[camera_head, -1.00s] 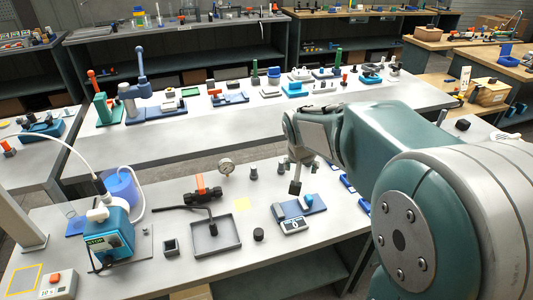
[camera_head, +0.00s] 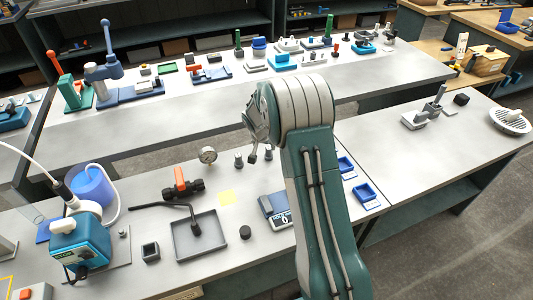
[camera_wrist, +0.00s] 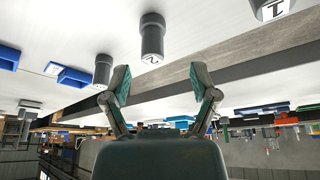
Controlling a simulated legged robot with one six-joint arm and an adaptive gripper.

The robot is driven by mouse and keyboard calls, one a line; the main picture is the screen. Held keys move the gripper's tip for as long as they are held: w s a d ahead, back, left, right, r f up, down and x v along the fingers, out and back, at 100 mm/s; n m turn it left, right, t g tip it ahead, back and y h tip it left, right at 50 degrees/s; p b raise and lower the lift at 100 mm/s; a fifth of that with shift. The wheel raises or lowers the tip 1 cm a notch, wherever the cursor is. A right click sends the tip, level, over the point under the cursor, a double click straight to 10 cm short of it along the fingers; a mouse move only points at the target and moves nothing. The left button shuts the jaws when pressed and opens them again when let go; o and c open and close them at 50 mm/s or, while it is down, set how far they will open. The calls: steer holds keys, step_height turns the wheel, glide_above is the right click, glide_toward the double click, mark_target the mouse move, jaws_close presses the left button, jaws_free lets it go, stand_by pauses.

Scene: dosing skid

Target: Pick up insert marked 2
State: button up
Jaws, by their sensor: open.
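The insert marked 2 (camera_wrist: 152,36) is a dark grey cylinder with a white label on its end. It stands on the light bench top, which the wrist view shows upside down. My gripper (camera_wrist: 160,80) is open and empty. Its fingertips are spread to either side of the insert's line, with a gap to its labelled end. The insert marked 1 (camera_wrist: 268,8) is at the upper right, partly cut off. Another dark cylinder (camera_wrist: 103,68) stands at left, its mark unreadable. In the head view two small dark cylinders stand near my gripper (camera_head: 260,153); their marks are unreadable there.
A gauge (camera_head: 208,155), a red-handled valve (camera_head: 183,185) and a grey tray (camera_head: 200,237) are left of my arm. A blue block with a scale-like front (camera_head: 278,212) is close beside it. Blue trays (camera_head: 366,193) are to the right.

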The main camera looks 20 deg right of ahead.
mark_target(268, 149)
steer(key=x, duration=0.3)
steer(key=d+x, duration=0.1)
steer(key=x, duration=0.2)
steer(key=shift+d, duration=0.15)
jaws_close()
